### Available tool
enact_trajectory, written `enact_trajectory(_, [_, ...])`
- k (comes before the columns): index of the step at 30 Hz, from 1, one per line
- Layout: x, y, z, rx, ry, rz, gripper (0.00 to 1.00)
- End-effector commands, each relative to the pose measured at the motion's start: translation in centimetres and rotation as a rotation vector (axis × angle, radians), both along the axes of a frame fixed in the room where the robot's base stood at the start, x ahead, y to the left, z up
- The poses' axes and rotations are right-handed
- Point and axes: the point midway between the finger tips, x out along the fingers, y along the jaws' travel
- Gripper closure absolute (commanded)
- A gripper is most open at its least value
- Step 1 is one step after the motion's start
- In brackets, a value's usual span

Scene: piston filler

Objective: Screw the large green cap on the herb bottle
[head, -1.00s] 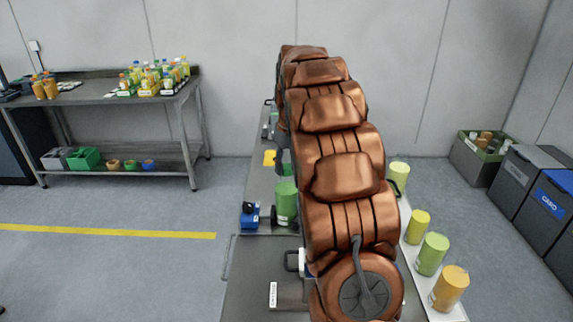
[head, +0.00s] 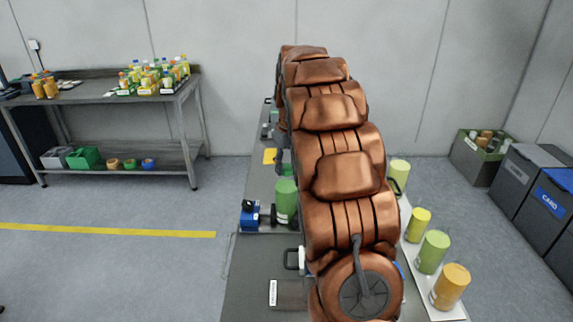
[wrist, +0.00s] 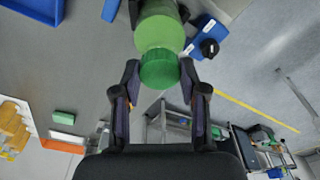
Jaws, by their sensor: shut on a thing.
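The large green cap (wrist: 160,69) is between the two fingertips of my gripper (wrist: 160,75), in the middle of the wrist view. My gripper is shut on the cap's sides. The light green herb bottle (wrist: 160,30) lies directly beyond the cap, in line with it. The cap appears to sit against the bottle's end; I cannot tell how far the threads are engaged. In the head view the green bottle (head: 286,201) stands on the bench left of my arm. Its top and the cap are not clear there, as my arm hides much of the area.
A blue device with a black knob (wrist: 207,47) is close beside the bottle; it also shows in the head view (head: 250,216). Yellow, green and orange containers (head: 432,251) stand on a white strip right of my arm. A side table (head: 100,93) with bottles stands far left.

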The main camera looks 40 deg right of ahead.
Motion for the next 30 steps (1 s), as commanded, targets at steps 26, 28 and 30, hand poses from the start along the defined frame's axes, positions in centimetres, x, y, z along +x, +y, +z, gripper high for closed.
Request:
enact_trajectory(26, [-0.01,0.05,-0.21,0.000,0.001,-0.117,0.68])
enact_trajectory(28, [0.01,0.05,-0.19,-0.001,-0.001,-0.189,0.68])
enact_trajectory(30, [0.05,0.05,-0.19,0.000,-0.001,-0.259,0.68])
